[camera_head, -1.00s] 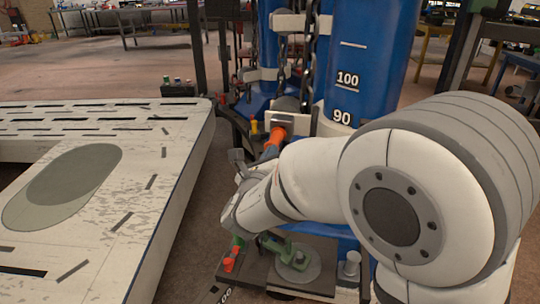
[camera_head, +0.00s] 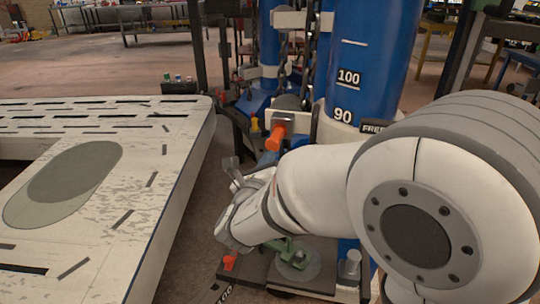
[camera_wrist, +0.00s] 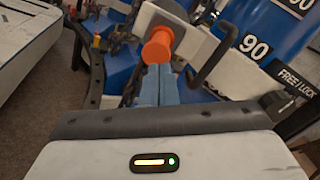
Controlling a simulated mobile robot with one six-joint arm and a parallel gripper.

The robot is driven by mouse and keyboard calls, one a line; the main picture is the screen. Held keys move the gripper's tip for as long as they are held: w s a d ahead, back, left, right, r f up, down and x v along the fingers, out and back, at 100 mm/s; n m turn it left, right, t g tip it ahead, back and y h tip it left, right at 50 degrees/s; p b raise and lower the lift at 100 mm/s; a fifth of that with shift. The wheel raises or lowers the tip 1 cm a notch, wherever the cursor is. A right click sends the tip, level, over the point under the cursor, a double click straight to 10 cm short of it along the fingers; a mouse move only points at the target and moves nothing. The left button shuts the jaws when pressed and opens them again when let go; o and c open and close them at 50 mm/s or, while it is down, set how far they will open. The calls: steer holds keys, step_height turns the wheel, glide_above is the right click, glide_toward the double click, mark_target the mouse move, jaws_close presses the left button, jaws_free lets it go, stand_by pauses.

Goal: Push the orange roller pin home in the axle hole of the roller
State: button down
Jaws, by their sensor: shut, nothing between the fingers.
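The orange roller pin (camera_head: 275,138) sticks out of a dark plate on the white bracket (camera_head: 302,122), its head toward me. It also shows in the wrist view (camera_wrist: 157,48), straight ahead of the fingers. The grey roller (camera_head: 288,102) lies behind the bracket, mostly hidden; the axle hole is not visible. My gripper (camera_wrist: 158,72) is shut and empty, its blue fingers together and pointing at the pin head. The tips lie just below the head in the wrist view; I cannot tell whether they touch it. In the head view my wrist hides most of the fingers.
Black chains (camera_head: 309,60) hang beside the blue column marked 90 and 100 (camera_head: 365,60). A black bent handle (camera_wrist: 216,58) stands right of the pin. A white slotted bench (camera_head: 190,150) fills the left. A green clamp (camera_head: 291,250) sits on a dark plate below my wrist.

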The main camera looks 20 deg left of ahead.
steer(key=s, duration=0.6)
steer(key=shift+s+p, duration=0.35)
steer(key=shift+p, duration=0.05)
steer(key=shift+d, duration=0.1)
